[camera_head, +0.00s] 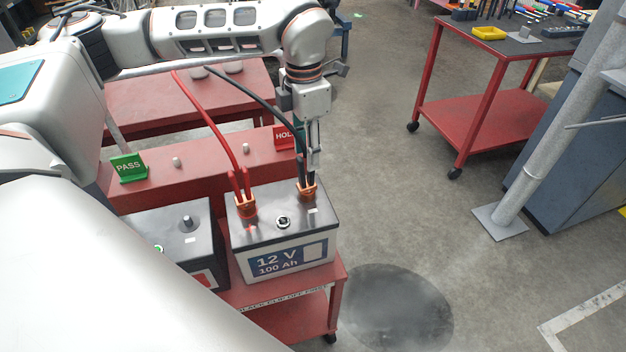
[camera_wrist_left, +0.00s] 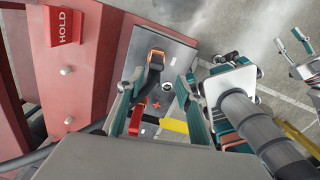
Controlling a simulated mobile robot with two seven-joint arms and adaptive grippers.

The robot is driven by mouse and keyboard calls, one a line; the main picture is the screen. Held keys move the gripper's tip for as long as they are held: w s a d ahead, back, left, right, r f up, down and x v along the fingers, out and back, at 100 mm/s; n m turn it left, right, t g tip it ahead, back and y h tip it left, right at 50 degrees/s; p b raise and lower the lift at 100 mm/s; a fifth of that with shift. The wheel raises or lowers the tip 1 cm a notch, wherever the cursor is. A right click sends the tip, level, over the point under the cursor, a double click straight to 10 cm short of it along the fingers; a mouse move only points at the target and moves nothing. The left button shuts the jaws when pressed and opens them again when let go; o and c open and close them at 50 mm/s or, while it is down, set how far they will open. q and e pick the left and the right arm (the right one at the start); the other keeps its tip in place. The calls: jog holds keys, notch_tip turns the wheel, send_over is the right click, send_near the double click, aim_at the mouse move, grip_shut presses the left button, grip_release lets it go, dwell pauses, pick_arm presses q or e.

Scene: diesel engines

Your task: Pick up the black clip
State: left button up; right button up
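The black clip (camera_head: 308,191) has copper-coloured jaws and dark handles, and sits on the right post of the 12 V battery (camera_head: 285,240). It also shows in the left wrist view (camera_wrist_left: 155,61), beyond the gap between my fingertips. My left gripper (camera_head: 313,165) points down just above the clip, close to its handles. Its fingers stand wide apart in the wrist view (camera_wrist_left: 155,88), and nothing is held. I cannot tell whether they touch the clip. What appears to be my right gripper (camera_wrist_left: 295,42) shows apart from the battery, fingers spread.
A red clip (camera_head: 245,207) with a red cable sits on the battery's left post. The black cable (camera_head: 245,86) arches close to my left gripper. A red HOLD sign (camera_head: 283,138) and green PASS sign (camera_head: 129,168) stand behind. Another battery (camera_head: 170,228) is at left.

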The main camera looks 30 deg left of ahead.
aim_at(306, 174)
pick_arm(q)
jog(key=f, duration=0.2)
jog(key=shift+s+a+f, duration=0.15)
jog(key=shift+a+f, duration=0.1)
jog(key=shift+f, duration=0.1)
jog(key=shift+w+f, duration=0.15)
jog(key=shift+f, duration=0.75)
jog(key=shift+w+f, duration=0.2)
jog(key=shift+f, duration=0.75)
jog(key=shift+w+f, duration=0.15)
jog(key=shift+f, duration=0.75)
jog(key=shift+c, duration=0.3)
grip_shut()
